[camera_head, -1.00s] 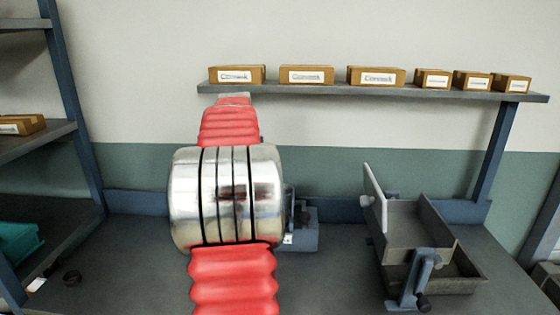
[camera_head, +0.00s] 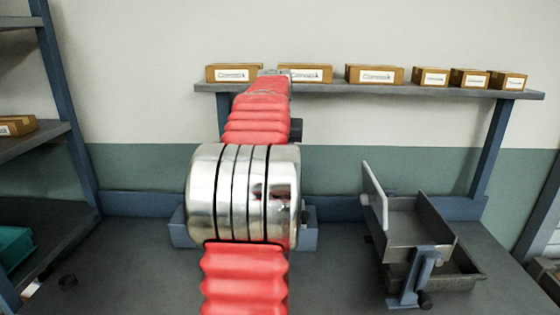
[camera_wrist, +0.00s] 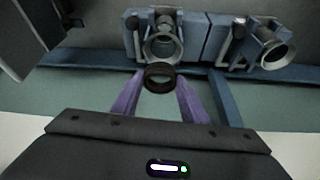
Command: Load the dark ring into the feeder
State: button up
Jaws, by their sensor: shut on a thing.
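My gripper (camera_wrist: 160,76), with purple fingers, is shut on a dark ring (camera_wrist: 159,84) in the wrist view. The ring is held between the fingertips, clear of the bench. Beyond it in that view stands a blue fixture (camera_wrist: 133,40) with a round metal collar (camera_wrist: 162,45). A second blue fixture (camera_wrist: 238,48) with a tilted collar stands to its right. I cannot tell which part is the feeder. In the head view my arm hides the gripper, the held ring and most of the blue fixture (camera_head: 184,235).
A grey tilted tray (camera_head: 415,225) with a crank stands at the right of the bench. A shelf (camera_head: 370,89) with several boxes runs along the wall. Bench between fixtures and tray is clear.

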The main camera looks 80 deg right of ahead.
jog(key=shift+f, duration=2.5)
jog(key=shift+a, duration=0.1)
jog(key=shift+f, duration=0.8)
dwell(0.8)
jog(key=o, duration=1.2)
jog(key=v, duration=1.3)
jog(key=shift+a+r, duration=0.2)
jog(key=shift+r, duration=0.15)
jog(key=shift+w, duration=0.1)
